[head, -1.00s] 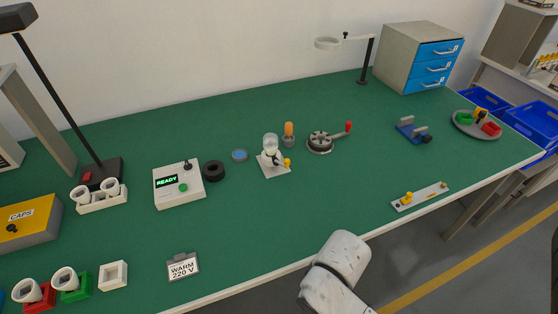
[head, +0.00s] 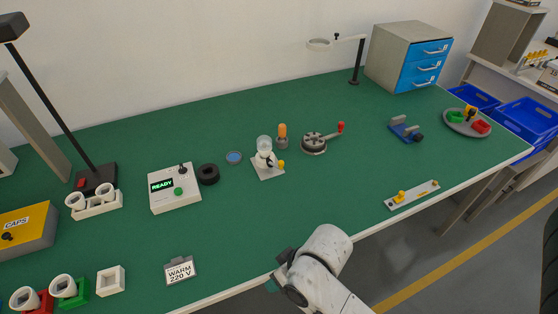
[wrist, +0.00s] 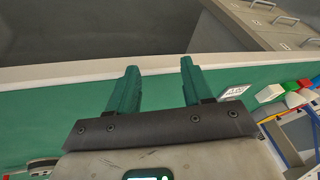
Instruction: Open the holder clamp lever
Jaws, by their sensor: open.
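A white bulb holder (head: 268,171) stands mid-bench in the head view, with a clear glass bulb (head: 264,143) upright in it.
A READY box (head: 175,188), a black ring (head: 208,174) and a blue disc (head: 234,157) stand left of the holder; an orange-topped piece (head: 282,132) stands behind it. A WARM 220 V sign (head: 180,270) is at the front. The green bench between my gripper and the holder is clear.

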